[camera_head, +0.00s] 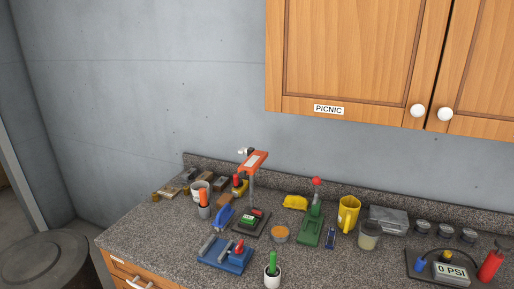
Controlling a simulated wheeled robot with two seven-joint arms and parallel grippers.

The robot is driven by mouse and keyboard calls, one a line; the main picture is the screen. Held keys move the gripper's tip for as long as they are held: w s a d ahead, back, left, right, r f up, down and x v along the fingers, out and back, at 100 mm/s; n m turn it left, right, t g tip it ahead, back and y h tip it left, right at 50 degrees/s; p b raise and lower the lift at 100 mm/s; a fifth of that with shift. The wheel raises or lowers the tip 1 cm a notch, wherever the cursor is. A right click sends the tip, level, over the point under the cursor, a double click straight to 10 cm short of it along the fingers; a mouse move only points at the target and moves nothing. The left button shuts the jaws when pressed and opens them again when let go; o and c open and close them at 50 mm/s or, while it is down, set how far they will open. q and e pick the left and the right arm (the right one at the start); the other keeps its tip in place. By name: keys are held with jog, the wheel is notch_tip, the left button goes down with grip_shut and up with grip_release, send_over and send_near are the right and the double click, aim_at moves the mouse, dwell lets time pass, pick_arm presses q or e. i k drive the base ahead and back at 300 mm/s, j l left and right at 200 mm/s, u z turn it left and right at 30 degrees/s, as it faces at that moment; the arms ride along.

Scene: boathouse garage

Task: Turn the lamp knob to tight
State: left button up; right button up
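An orange-headed device on a grey post (252,163) stands on the counter left of centre; it looks like the lamp. A small pale knob-like part (243,152) sticks out at the upper left of its head. Its dark base (262,229) carries a small green display or label, too small to read. I cannot tell from here which way the knob is turned. Neither of my grippers shows in this view.
The speckled counter (150,236) is crowded. A blue vise-like tool (232,259), a green press with a red ball (312,228), a yellow mug (348,215) and a "0 PSI" gauge (450,272) stand around. A wooden cabinet (355,50) hangs above right.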

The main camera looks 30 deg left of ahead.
aim_at(243, 150)
jog(key=j, duration=0.6)
jog(key=j+z, duration=0.15)
jog(key=j, duration=0.4)
jog(key=k+j, duration=0.15)
jog(key=j, duration=0.4)
jog(key=j+z, duration=0.15)
jog(key=j, duration=0.45)
jog(key=k+j, duration=0.15)
jog(key=j, duration=0.4)
jog(key=k+j+z, duration=0.1)
jog(key=j, duration=0.5)
